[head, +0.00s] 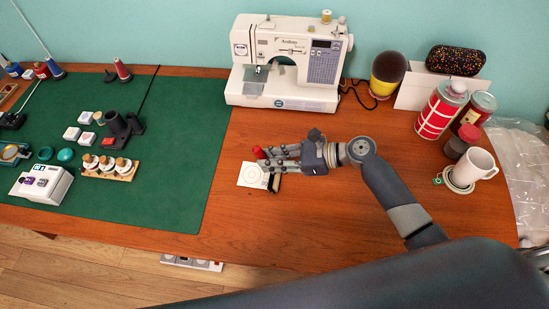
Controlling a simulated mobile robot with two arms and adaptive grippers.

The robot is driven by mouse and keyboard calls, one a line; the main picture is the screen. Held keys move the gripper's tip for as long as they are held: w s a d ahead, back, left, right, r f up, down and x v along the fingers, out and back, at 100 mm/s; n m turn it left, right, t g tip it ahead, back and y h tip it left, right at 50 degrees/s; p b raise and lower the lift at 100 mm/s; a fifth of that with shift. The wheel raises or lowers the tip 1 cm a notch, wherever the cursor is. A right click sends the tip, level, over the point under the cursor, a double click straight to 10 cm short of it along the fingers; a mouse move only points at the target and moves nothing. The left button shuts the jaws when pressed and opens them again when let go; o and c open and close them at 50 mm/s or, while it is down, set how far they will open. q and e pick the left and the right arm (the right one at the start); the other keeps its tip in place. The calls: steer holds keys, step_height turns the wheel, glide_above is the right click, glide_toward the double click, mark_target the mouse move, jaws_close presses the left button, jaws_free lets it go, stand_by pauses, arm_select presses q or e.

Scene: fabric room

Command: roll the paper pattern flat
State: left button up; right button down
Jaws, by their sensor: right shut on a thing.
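The paper pattern (247,178) is a small white sheet with round line marks, lying on the wooden table in front of the sewing machine. My right gripper (268,160) reaches in from the right and is shut on a tool with a red end (259,153), which looks like a roller. A dark part (274,184) of it shows below the fingers at the paper's right edge. I cannot tell whether it touches the paper. The fingers and tool hide the paper's upper right part. My left gripper is not in view.
A white sewing machine (285,60) stands behind. A green mat (160,200) with spools, small blocks and a bottle rack (110,168) covers the left. A white mug (473,166), red cans (440,110) and a clear plastic bag (518,170) stand at right. The table in front of the paper is clear.

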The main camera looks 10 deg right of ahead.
steer(key=shift+w+a, duration=0.15)
steer(key=shift+a, duration=0.3)
steer(key=shift+w+a+f+p, duration=0.15)
steer(key=shift+a+p, duration=0.1)
steer(key=shift+a, duration=0.2)
steer(key=shift+w+a+r+p, duration=0.1)
steer(key=shift+w+a+p, duration=0.1)
steer(key=shift+a, duration=0.2)
steer(key=shift+a, duration=0.15)
steer(key=shift+w+a+p, duration=0.25)
steer(key=shift+a+p, duration=0.05)
steer(key=shift+a, duration=0.45)
steer(key=shift+w+a, duration=0.25)
steer(key=shift+a, duration=0.3)
steer(key=shift+w+a+p, duration=0.1)
steer(key=shift+a+p, duration=0.2)
